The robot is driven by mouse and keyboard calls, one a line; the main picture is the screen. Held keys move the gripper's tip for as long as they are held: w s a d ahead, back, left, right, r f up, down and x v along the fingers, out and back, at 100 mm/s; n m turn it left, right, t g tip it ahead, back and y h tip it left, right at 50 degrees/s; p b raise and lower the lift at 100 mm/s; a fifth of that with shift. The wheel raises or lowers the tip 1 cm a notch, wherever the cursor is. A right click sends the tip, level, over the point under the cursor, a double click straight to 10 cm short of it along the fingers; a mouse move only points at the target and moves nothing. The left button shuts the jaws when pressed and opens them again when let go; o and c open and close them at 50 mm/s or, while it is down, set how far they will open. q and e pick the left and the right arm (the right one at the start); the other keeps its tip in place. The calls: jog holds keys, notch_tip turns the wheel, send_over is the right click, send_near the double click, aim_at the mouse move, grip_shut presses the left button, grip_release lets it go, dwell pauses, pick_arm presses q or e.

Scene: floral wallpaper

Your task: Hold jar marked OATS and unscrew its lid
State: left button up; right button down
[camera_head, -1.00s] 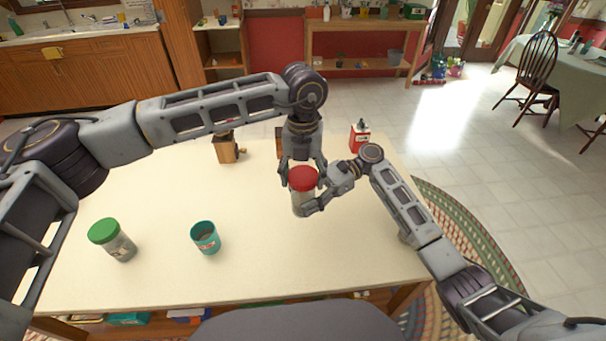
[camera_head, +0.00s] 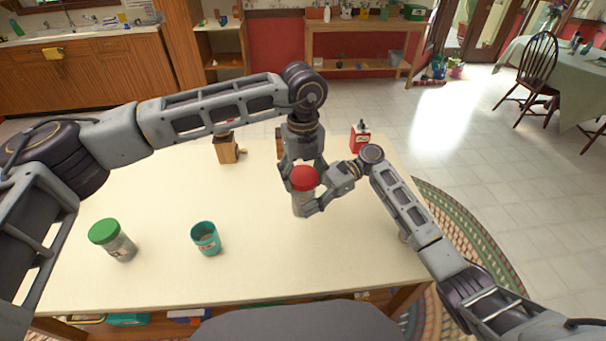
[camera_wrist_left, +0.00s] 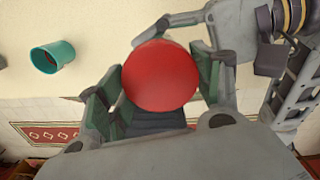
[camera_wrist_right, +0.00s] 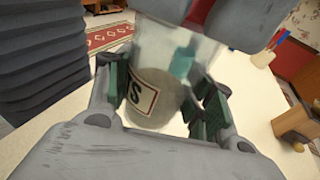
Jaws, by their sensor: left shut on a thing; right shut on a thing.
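The clear jar (camera_head: 299,205) with a red lid (camera_head: 303,179) stands upright on the table. In the right wrist view the jar body (camera_wrist_right: 158,62) has greyish contents low down and a label partly in view, with a letter S showing. The rest of the label is hidden. My left gripper (camera_head: 303,174) points down from above and is shut around the lid, which also shows in the left wrist view (camera_wrist_left: 160,76). My right gripper (camera_head: 312,204) is shut on the jar body from the right side. The lid sits on top of the jar; I cannot tell how loose it is.
A green-lidded jar (camera_head: 112,240) and a teal cup (camera_head: 206,238) stand at the front left of the table (camera_head: 160,200). A wooden grinder-like box (camera_head: 227,150) and a red tin (camera_head: 360,138) stand toward the back. The table's front middle is clear.

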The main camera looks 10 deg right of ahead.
aim_at(302, 174)
pick_arm(q)
jog(key=shift+r, duration=1.2)
dwell(0.7)
jog(key=shift+r, duration=1.95)
jog(key=shift+a+f, duration=0.1)
jog(key=shift+f, duration=0.05)
